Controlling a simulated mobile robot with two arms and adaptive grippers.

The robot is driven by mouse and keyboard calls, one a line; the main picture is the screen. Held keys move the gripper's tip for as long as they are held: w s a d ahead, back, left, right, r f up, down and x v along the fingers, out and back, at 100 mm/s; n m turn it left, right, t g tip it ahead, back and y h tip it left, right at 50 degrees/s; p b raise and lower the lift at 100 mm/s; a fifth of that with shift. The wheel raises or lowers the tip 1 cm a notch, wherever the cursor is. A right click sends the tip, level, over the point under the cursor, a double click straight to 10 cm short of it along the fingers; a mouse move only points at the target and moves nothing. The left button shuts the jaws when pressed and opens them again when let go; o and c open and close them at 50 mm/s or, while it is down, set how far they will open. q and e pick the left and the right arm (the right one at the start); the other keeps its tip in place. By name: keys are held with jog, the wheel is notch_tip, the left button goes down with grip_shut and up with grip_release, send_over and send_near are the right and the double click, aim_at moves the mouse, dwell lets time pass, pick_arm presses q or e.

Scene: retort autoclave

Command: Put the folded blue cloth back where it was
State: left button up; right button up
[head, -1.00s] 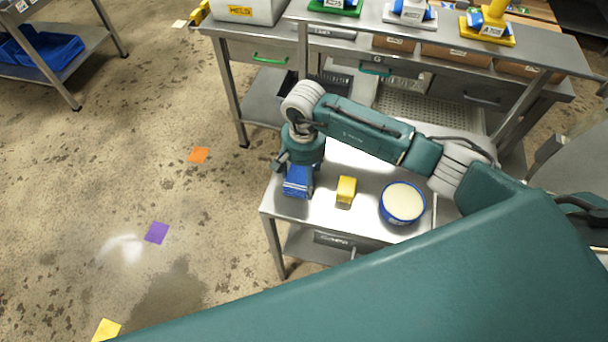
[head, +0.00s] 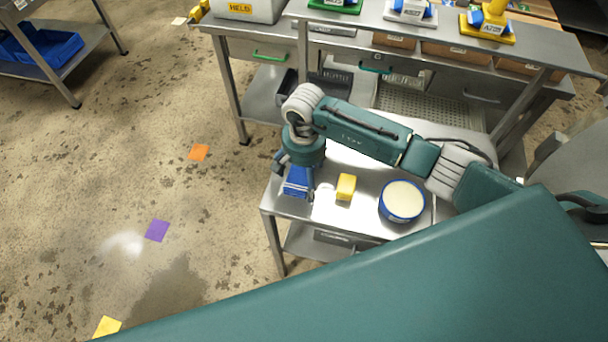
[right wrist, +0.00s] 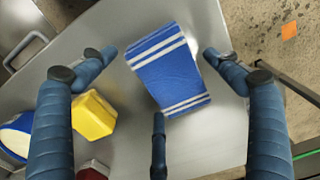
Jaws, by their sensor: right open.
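The folded blue cloth (head: 296,185) with white stripes lies flat near the left end of the small steel table (head: 345,218). It also shows whole in the right wrist view (right wrist: 172,72). My right gripper (head: 294,181) is just above the cloth, pointing down. In the right wrist view its fingers (right wrist: 159,58) are spread, one on each side of the cloth and a third at its lower edge, with gaps at the sides. It holds nothing. My left gripper is not in view.
A yellow block (head: 346,187) and a blue tub with cream-coloured contents (head: 403,201) stand right of the cloth. A steel bench (head: 375,47) with drawers stands behind. Open floor with an orange square (head: 199,152) and a purple square (head: 157,231) lies left.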

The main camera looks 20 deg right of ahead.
aim_at(304, 178)
jog(key=shift+w+r, duration=0.1)
jog(key=shift+r, duration=0.35)
notch_tip(304, 178, up, 11)
jog(key=b, duration=0.3)
jog(key=shift+r, duration=0.15)
jog(key=shift+s, duration=0.2)
